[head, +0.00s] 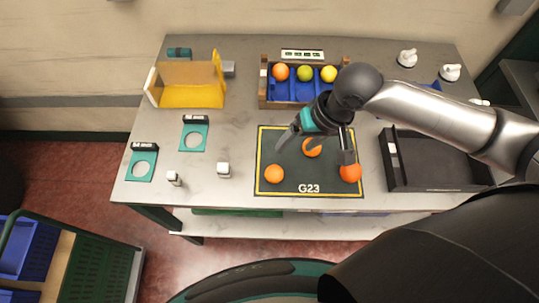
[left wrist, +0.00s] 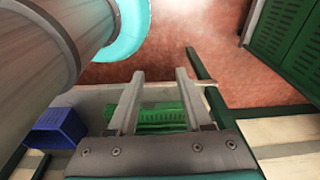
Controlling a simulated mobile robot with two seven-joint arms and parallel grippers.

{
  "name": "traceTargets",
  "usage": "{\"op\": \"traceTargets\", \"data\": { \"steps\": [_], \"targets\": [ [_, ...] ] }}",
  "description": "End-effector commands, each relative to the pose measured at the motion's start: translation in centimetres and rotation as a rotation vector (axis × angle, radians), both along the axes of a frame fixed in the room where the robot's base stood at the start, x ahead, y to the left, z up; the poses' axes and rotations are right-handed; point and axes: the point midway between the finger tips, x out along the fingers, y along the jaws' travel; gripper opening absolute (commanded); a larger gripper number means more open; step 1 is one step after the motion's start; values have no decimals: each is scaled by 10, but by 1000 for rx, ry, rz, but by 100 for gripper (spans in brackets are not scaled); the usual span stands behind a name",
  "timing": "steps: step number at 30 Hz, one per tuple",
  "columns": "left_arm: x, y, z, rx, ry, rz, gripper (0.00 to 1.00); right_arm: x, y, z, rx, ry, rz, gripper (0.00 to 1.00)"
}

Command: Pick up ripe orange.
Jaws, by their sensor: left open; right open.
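Three oranges lie on the dark mat (head: 300,188) marked G23 with a yellow border. One orange (head: 274,174) is at the front left, one orange (head: 312,148) is at the back middle, and one orange (head: 350,173) is at the right. My right gripper (head: 317,153) is open above the mat, its fingers spread on either side of the back middle orange. Its right finger hides part of the right orange. Whether it touches any orange I cannot tell. My left gripper (left wrist: 157,100) is open and empty in the left wrist view, away from the oranges.
A crate (head: 263,84) with blue compartments behind the mat holds an orange, a green and a yellow fruit. A black tray (head: 394,172) stands to the right. A yellow bin (head: 190,97), teal stands (head: 142,165) and small white items (head: 223,170) are to the left.

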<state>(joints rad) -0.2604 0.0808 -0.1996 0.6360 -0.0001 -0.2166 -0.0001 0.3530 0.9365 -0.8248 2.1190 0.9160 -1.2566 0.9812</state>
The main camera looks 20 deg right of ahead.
Motion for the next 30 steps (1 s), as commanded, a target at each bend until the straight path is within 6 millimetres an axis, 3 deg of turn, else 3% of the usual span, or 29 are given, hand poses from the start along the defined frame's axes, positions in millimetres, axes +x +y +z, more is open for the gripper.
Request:
{"op": "traceTargets", "data": {
  "steps": [6,9,15,22,30],
  "targets": [
    [-45,1,-7,4,70,0,50,5,10,-34,2,6,-3,77],
    [-55,2,-9,6,86,-1,50,8,16,-53,2,5,-3,77],
    [-51,1,-12,4,80,-1,50,14,24,-83,2,2,-2,77],
    [-30,0,-12,1,44,-1,50,15,28,-96,0,1,-1,77],
    [-31,0,-14,1,46,0,50,12,36,-132,0,1,-1,77]
  ]
}}
